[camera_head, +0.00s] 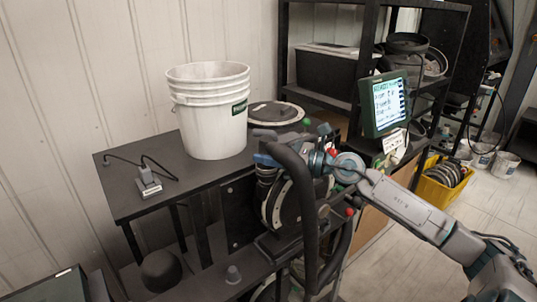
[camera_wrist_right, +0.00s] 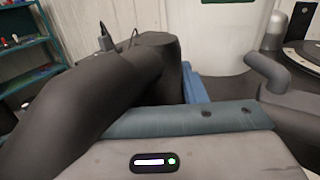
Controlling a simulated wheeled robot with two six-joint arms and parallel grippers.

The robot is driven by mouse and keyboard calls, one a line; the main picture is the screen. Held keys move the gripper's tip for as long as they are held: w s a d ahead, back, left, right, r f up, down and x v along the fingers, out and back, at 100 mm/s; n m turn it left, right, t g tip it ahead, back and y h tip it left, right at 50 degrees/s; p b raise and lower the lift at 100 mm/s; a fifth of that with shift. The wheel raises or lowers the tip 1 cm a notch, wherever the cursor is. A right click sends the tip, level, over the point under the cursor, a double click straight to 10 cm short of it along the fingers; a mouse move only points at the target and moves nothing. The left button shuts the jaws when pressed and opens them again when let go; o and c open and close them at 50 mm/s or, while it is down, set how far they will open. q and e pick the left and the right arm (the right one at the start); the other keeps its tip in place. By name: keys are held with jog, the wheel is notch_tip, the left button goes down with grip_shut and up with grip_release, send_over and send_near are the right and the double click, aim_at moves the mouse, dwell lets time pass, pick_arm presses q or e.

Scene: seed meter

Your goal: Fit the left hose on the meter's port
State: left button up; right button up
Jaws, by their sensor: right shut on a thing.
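The thick black hose (camera_head: 311,215) rises in front of the meter (camera_head: 279,207) and bends over at the top toward my right gripper (camera_head: 266,160). That gripper is shut on the hose near its upper end. In the right wrist view the hose (camera_wrist_right: 75,115) fills the left side, and its end lies beyond a blue finger edge. A grey elbow stub (camera_wrist_right: 268,72), which looks like the meter's port, stands to the right, apart from the hose end. The arm partly hides the meter in the head view. My left gripper is not in view.
A white bucket (camera_head: 212,118) stands on the dark table (camera_head: 125,190), with a small cabled device (camera_head: 148,182) to its left. A round lid (camera_head: 276,112) lies behind the meter. A lit screen (camera_head: 388,103) and shelves stand at the back right. A yellow crate (camera_head: 443,181) is on the floor.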

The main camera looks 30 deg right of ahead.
jog(key=shift+f+b, duration=0.45)
jog(key=o, duration=1.2)
